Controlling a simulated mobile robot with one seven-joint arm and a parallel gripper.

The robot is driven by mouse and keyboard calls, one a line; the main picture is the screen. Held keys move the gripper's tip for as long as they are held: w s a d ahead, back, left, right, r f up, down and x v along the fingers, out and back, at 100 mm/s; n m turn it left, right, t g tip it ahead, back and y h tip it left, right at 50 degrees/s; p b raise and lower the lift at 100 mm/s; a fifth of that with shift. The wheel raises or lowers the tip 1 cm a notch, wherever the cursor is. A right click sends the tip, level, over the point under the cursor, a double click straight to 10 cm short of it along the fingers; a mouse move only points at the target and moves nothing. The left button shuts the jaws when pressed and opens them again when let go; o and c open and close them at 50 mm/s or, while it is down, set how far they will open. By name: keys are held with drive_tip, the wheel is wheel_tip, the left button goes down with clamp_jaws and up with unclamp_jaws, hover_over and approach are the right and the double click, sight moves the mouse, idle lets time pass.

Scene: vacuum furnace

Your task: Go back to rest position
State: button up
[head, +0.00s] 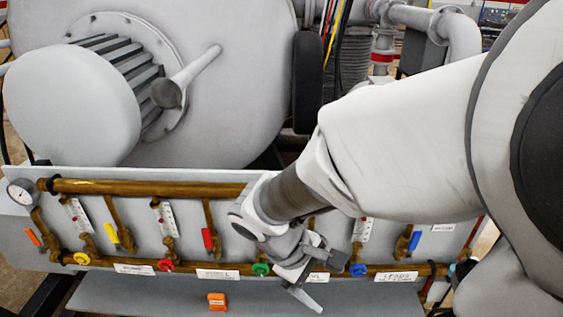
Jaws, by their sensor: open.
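My gripper (308,285) is at the end of my arm, which comes in from the right side of the head view. It is in front of the valve panel (150,266), low and right of the middle, between the green valve knob (261,269) and the blue valve knob (358,270). The fingers are open and nothing shows between them. I cannot tell whether they touch the panel. My arm hides part of the copper pipe and the panel behind it.
The grey furnace body (245,85) with a rounded cover (70,105) stands behind the panel. A gauge (21,192) is at the panel's left end. Copper pipes (150,187), coloured levers and knobs line the panel. An orange block (217,301) sits on the lower ledge (140,298).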

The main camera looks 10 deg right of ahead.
drive_tip(key=s+d+r+m+t+y, duration=0.1)
drive_tip(key=s+r+m+t+y, duration=0.1)
drive_tip(key=r, duration=0.4)
drive_tip(key=s+d+r+m+t+y, duration=0.1)
drive_tip(key=s+r+m+t+y, duration=0.1)
drive_tip(key=r+m, duration=0.4)
drive_tip(key=shift+s+d+r+m+t+y, duration=0.15)
drive_tip(key=shift+s+r+m+t+y, duration=0.25)
drive_tip(key=shift+y, duration=0.5)
drive_tip(key=shift+w+d+f, duration=0.1)
drive_tip(key=shift+w+d, duration=0.05)
idle(1.8)
